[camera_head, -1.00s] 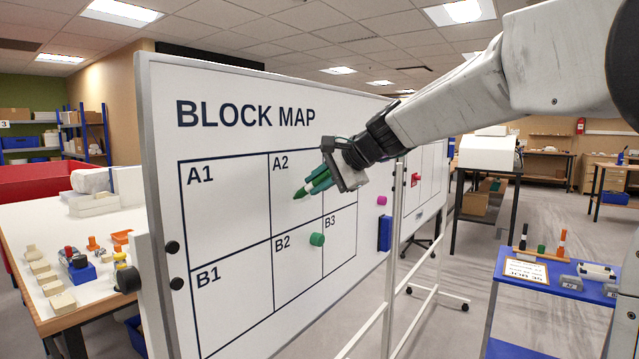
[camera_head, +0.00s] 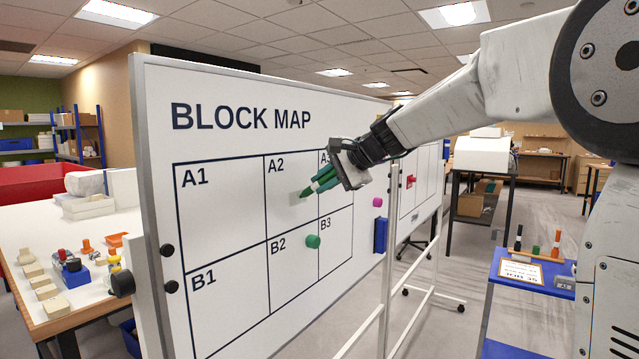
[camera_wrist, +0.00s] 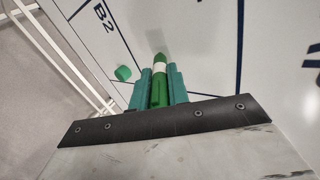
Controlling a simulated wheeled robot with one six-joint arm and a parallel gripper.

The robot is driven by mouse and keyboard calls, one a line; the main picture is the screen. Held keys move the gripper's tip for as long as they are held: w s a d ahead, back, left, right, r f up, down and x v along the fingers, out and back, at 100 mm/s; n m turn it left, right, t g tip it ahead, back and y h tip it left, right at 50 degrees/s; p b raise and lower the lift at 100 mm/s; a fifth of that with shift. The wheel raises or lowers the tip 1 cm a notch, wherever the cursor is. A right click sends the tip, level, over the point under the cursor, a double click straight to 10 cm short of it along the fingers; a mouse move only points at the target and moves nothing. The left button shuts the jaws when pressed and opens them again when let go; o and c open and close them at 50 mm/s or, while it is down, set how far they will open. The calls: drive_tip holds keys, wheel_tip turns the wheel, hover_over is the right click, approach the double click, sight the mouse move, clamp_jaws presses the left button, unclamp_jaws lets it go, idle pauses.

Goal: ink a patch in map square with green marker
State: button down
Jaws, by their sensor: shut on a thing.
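The whiteboard headed BLOCK MAP (camera_head: 215,205) has a grid of squares labelled A1, A2, B1, B2, B3 and one partly hidden by my gripper. My gripper (camera_head: 325,181) is shut on the green marker (camera_head: 305,192), its tip pointing at square A2 (camera_head: 285,205). In the wrist view the marker (camera_wrist: 159,92) with a white band lies between two teal fingers. Its tip is at or close to the board; I cannot tell whether it touches. A faint grey-green patch shows beside the tip; I cannot tell if it is shadow or ink.
A green round piece (camera_head: 313,241) sits on the board in B2, a pink one (camera_head: 378,202) and a blue block (camera_head: 381,235) at its right side. A table with blocks (camera_head: 50,290) stands left, a blue cart (camera_head: 510,270) right. The board stands on a white wheeled frame.

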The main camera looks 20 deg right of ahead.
drive_tip(key=shift+w+d, duration=1.05)
drive_tip(key=shift+d, duration=0.2)
drive_tip(key=shift+s, duration=0.1)
drive_tip(key=s+a, duration=0.4)
drive_tip(key=a, duration=0.2)
drive_tip(key=shift+s, duration=0.15)
drive_tip(key=s+d, duration=0.3)
drive_tip(key=s, duration=0.2)
drive_tip(key=shift+d, duration=0.25)
